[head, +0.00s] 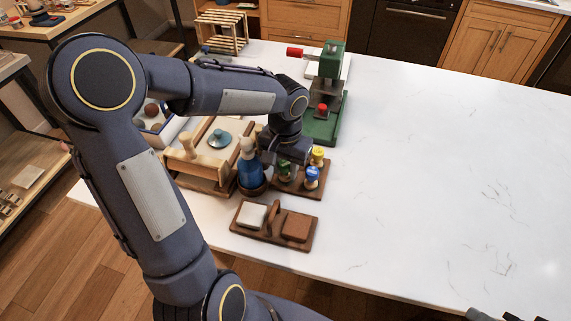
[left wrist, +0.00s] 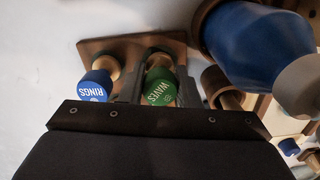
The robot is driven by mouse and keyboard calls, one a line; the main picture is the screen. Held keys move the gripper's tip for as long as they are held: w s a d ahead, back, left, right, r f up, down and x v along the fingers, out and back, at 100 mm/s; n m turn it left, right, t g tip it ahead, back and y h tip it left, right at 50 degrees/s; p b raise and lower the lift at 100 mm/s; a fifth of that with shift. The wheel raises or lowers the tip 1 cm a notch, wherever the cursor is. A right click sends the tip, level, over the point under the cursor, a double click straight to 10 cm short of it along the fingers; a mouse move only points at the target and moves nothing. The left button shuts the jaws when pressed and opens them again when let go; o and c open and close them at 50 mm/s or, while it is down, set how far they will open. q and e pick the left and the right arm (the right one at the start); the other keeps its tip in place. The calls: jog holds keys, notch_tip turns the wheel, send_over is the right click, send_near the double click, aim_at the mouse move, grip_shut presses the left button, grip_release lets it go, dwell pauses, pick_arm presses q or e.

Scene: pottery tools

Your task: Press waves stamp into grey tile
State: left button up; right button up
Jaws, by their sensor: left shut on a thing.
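The waves stamp has a green knob labelled WAVES (left wrist: 160,88) and stands in a wooden rack (left wrist: 105,47). In the head view its green top (head: 284,168) shows below my left gripper (head: 283,157). My left gripper (left wrist: 163,85) is shut on the waves stamp, a finger on each side, with the stamp still at its place in the rack. A pale tile (head: 252,215), perhaps the grey one, lies on a wooden board (head: 272,240) in front, beside a red-brown tile (head: 296,227).
The blue RINGS stamp (left wrist: 96,85) stands close beside my gripper. A yellow stamp (head: 317,153) is behind it. A blue bottle (head: 248,168) stands close on the left. A green press (head: 322,118) is behind the rack. The white counter (head: 430,180) is clear to the right.

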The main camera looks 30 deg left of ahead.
pick_arm(q)
jog(key=shift+f, duration=0.25)
dwell(0.6)
jog(key=o, duration=1)
jog(key=shift+o, duration=0.2)
